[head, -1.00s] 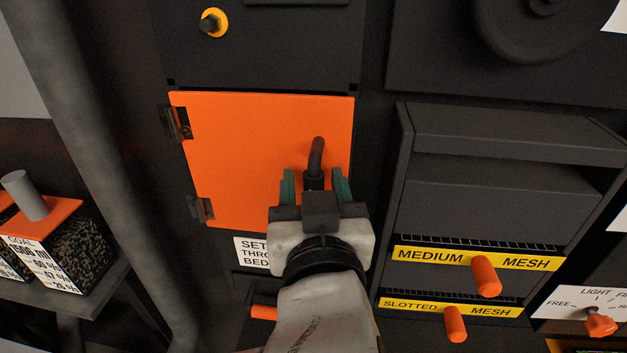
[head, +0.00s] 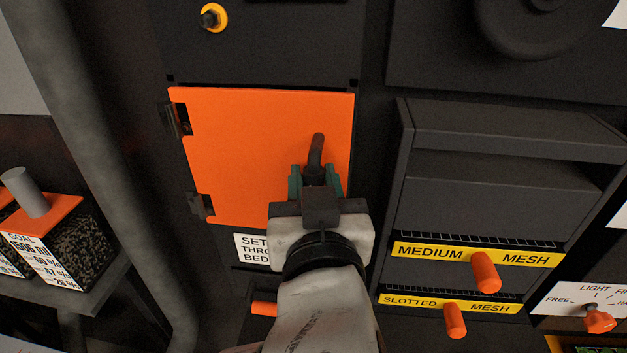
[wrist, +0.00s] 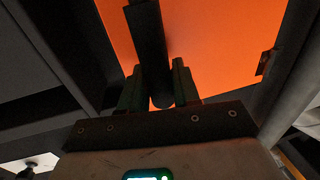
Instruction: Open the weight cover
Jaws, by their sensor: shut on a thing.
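The weight cover is an orange square door (head: 245,140) on the dark machine front, with two dark hinges on its left edge. It lies flat against the front and looks closed. A dark bar handle (head: 318,150) stands on its right part. My gripper (head: 316,182) is at the lower end of the handle, its green fingers shut on it from both sides. In the wrist view the fingers (wrist: 158,88) flank the dark handle (wrist: 148,45), with the orange door (wrist: 215,50) behind it. The handle's lowest part is hidden by my gripper in the head view.
Right of the cover are mesh drawers with orange knobs (head: 486,272) and yellow labels. A grey pipe (head: 105,170) runs down on the left, next to a shelf with a box (head: 60,240). A partly hidden white label (head: 252,248) is below the cover.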

